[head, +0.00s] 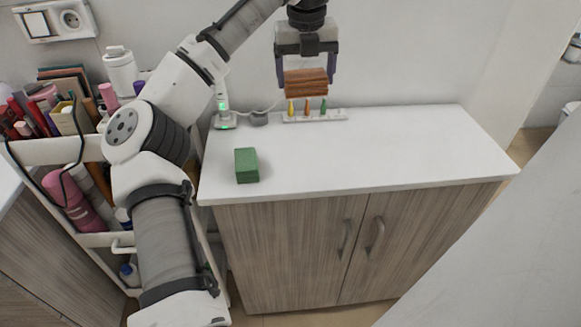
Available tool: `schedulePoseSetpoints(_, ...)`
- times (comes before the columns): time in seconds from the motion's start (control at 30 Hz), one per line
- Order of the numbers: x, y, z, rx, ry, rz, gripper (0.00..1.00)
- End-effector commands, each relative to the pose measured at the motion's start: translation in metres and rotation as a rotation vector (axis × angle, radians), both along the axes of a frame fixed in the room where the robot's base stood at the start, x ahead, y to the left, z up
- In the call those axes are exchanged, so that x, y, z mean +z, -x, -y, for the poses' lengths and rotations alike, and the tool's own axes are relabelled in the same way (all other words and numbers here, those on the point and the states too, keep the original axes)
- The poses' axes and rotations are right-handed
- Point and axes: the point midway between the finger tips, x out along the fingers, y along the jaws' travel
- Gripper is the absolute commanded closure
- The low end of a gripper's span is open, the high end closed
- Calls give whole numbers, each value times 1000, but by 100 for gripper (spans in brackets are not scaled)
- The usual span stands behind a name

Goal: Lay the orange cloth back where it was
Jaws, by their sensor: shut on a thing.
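The orange cloth (306,83) is a folded, layered brown-orange stack in the head view. My gripper (307,77) is shut on it, with one finger at its left side and one at its right. The cloth appears held in the air toward the back of the white counter (400,150), in front of the wall. In the picture it sits just above a white strip holding small coloured bottles; the exact height over the counter is hard to tell.
A green folded block (246,165) lies at the counter's left front. The white strip (335,116) with yellow, orange and green bottles stands at the back, near a white device (225,118) with a green light. A loaded cart (50,150) stands left. The counter's middle and right are clear.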

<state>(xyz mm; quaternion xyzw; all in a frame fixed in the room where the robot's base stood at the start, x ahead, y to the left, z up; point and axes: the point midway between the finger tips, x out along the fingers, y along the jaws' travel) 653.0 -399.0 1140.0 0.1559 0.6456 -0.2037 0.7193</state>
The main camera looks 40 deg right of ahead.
Motion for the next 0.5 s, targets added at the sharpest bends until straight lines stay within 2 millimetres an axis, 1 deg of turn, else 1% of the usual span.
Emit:
schedulePoseSetpoints(0.03,0,8,-5,-15,-13,11,37)
schedulePoseSetpoints(0.1,3,16,-9,-29,-25,19,37)
schedulePoseSetpoints(0.17,2,20,-11,-36,-32,21,37)
schedulePoseSetpoints(0.23,-6,22,-13,-40,-38,21,37)
schedulePoseSetpoints(0.37,-35,23,-13,-42,-36,16,37)
schedulePoseSetpoints(0.5,-71,23,-12,-41,-35,16,37)
